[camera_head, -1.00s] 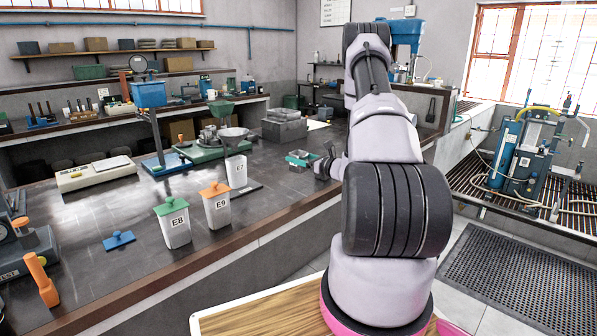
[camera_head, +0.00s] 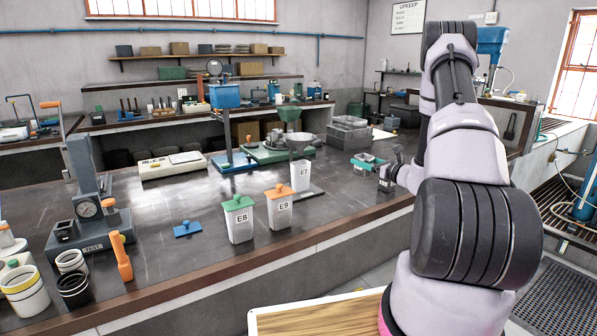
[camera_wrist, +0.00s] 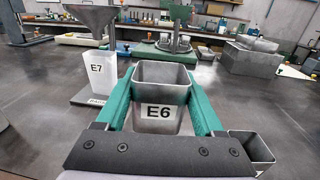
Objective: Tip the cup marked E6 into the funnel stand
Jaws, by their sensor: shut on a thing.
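The cup marked E6 (camera_wrist: 160,113) is a grey, square, open-topped cup. It stands roughly upright between the green fingers of my gripper (camera_wrist: 162,85), which are shut on it. In the head view my gripper (camera_head: 367,163) is small and partly hidden by my wrist. It is to the right of the funnel stand. The stand's grey funnel (camera_wrist: 88,17) is at upper left in the wrist view, and the funnel also shows in the head view (camera_head: 301,142). A white cup marked E7 (camera_wrist: 101,75) stands under the funnel. The inside bottom of E6 is hidden.
White cups E8 (camera_head: 239,224) with a green lid and E9 (camera_head: 279,212) with an orange lid stand near the front edge. A grey open cup (camera_wrist: 252,148) is close right of my gripper. A grey box (camera_head: 349,135) stands behind. Bench left of E8 has clear patches.

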